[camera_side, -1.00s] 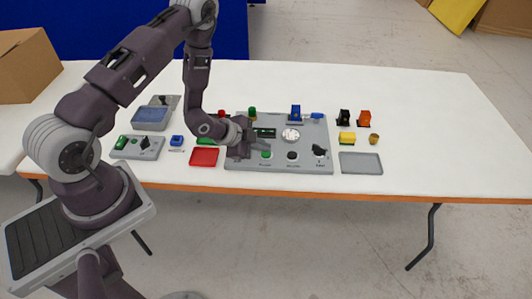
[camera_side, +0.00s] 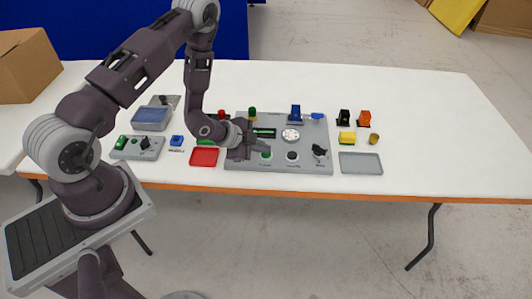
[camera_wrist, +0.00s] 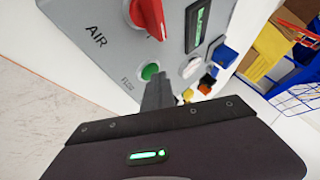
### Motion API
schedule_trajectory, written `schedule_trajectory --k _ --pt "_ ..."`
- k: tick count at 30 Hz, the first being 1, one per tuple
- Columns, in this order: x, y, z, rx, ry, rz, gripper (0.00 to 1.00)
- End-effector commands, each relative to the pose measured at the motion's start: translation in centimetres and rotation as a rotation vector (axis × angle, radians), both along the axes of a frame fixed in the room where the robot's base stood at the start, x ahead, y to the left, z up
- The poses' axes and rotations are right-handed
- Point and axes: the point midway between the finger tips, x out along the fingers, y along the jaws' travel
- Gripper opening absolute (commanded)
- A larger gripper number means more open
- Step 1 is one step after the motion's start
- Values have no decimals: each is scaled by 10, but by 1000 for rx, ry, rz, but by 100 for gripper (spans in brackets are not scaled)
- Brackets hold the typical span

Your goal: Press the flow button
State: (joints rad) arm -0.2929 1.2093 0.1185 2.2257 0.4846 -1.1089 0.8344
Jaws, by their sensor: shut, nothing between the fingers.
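The green flow button (camera_wrist: 150,71) sits on the grey control panel (camera_wrist: 95,12), with a small label beside it that reads like "FLOW". In the side view the green button (camera_side: 266,155) is at the front of the panel (camera_side: 325,148). My gripper (camera_wrist: 160,88) is shut and empty. Its fingertips are just beside the button in the wrist view. In the side view my gripper (camera_side: 264,148) is low over the panel, just behind the button. I cannot tell whether the fingertips touch the button or panel.
A red knob (camera_wrist: 147,14), a display (camera_wrist: 198,27) and a white round dial (camera_wrist: 190,66) are close by. A black button (camera_side: 292,155) and black knob (camera_side: 319,151) lie to the right. A red tray (camera_side: 204,157) and grey tray (camera_side: 361,163) flank the panel.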

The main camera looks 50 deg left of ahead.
Motion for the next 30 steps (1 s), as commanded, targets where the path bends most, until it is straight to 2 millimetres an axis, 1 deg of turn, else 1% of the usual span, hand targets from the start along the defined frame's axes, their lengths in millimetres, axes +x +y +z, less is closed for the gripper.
schedule_trajectory --k 8,17,30 --pt "-1 0 14 0 1 0 0" --pt "0 0 16 1 1 1 0" --pt "0 0 59 0 -2 1 0"
